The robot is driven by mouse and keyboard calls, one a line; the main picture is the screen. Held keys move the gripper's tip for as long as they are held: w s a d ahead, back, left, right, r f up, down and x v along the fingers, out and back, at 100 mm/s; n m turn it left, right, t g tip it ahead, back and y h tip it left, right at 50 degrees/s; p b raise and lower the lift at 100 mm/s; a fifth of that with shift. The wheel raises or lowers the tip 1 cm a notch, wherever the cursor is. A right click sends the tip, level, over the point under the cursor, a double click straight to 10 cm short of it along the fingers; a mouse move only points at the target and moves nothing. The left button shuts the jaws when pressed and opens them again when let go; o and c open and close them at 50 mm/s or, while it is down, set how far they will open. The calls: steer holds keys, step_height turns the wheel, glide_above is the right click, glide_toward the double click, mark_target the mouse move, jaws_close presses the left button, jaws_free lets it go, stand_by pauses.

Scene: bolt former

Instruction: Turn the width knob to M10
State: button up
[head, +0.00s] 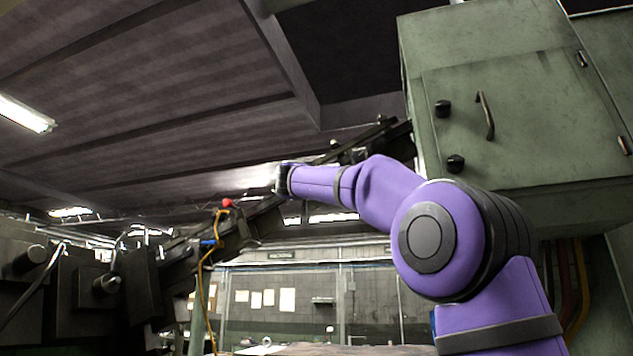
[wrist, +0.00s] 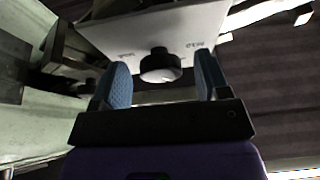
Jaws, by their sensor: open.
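In the wrist view, the black round width knob (wrist: 160,66) sits on a pale panel (wrist: 118,32) with small labels on either side of it. The label text is too small to read surely. My gripper (wrist: 162,82) is open, with one blue pad to the left of the knob and one to the right. The fingers look apart from the knob, and I cannot tell how deep the knob lies between them. In the head view my purple arm reaches to the left and away, and its end is by the dark machine rail; the knob and fingers are hidden there.
A green cabinet (head: 520,110) with a handle and black knobs stands at the upper right. A dark inclined machine rail (head: 260,212) crosses behind my arm, with a red button (head: 227,203) and a yellow cable (head: 203,280). Dark machine blocks (head: 90,290) stand at the lower left.

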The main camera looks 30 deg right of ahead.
steer(key=c, duration=0.9)
steer(key=shift+n, duration=0.4)
steer(key=n+t+y, duration=0.1)
steer(key=n, duration=0.2)
steer(key=n+t+y, duration=0.1)
steer(key=n, duration=0.1)
steer(key=n+t+y, duration=0.1)
steer(key=n+y, duration=0.1)
steer(key=n, duration=0.1)
steer(key=shift+s+d+n, duration=0.15)
steer(key=shift+s+n, duration=0.05)
steer(key=shift+n, duration=0.1)
steer(key=shift+d+r+n+y, duration=0.1)
steer(key=shift+n+y, duration=0.55)
steer(key=shift+n, duration=1)
steer(key=shift+r+n+y, duration=0.1)
steer(key=shift+n+y, duration=0.55)
steer(key=shift+n, duration=1.3)
